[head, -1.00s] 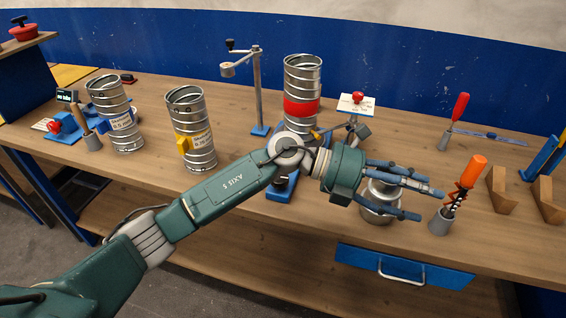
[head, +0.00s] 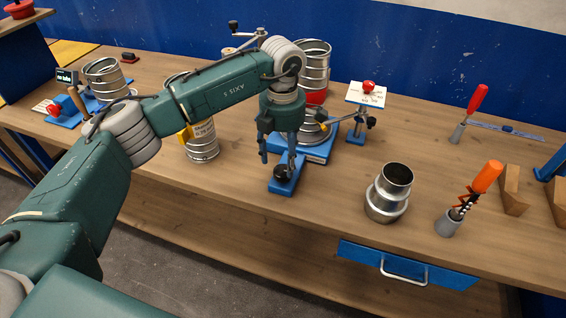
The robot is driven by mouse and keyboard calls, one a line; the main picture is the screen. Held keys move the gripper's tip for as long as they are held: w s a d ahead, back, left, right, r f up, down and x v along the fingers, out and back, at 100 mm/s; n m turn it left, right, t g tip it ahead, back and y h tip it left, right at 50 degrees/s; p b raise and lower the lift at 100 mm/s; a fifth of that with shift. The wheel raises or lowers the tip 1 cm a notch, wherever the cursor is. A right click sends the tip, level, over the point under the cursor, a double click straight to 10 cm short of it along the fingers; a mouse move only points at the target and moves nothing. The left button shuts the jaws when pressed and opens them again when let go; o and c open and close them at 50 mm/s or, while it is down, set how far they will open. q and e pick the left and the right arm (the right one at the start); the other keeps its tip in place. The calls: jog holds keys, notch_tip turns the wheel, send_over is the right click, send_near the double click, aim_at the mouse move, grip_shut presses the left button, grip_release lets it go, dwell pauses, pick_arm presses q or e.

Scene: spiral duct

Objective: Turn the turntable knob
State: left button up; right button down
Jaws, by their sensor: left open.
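The turntable (head: 318,153) is a blue base with a spiral duct (head: 312,75) standing on it. The duct has a red band and is partly hidden behind my arm. A black knob (head: 282,174) sits on the front extension of the blue base. My left gripper (head: 278,163) points downward over this extension, open and empty, with its fingertips close above or around the knob. I cannot tell whether they touch it. My right gripper is not in view.
A metal reducer (head: 388,192) and an orange-handled tool in a grey holder (head: 463,200) stand to the right. A stand with a red button (head: 368,87) is behind. Two other ducts (head: 106,80) (head: 203,142) stand left. The bench front between turntable and reducer is clear.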

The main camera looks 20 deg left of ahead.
aim_at(283, 170)
pick_arm(q)
notch_tip(283, 170, down, 4)
jog(key=shift+r+p, duration=0.2)
jog(key=shift+p, duration=0.25)
jog(key=shift+d+f, duration=0.1)
jog(key=shift+f, duration=0.25)
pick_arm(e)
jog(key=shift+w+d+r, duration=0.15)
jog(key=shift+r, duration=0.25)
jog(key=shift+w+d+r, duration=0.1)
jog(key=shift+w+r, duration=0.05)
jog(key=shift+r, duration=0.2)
pick_arm(q)
jog(key=c, duration=1.2)
jog(key=shift+o, duration=0.2)
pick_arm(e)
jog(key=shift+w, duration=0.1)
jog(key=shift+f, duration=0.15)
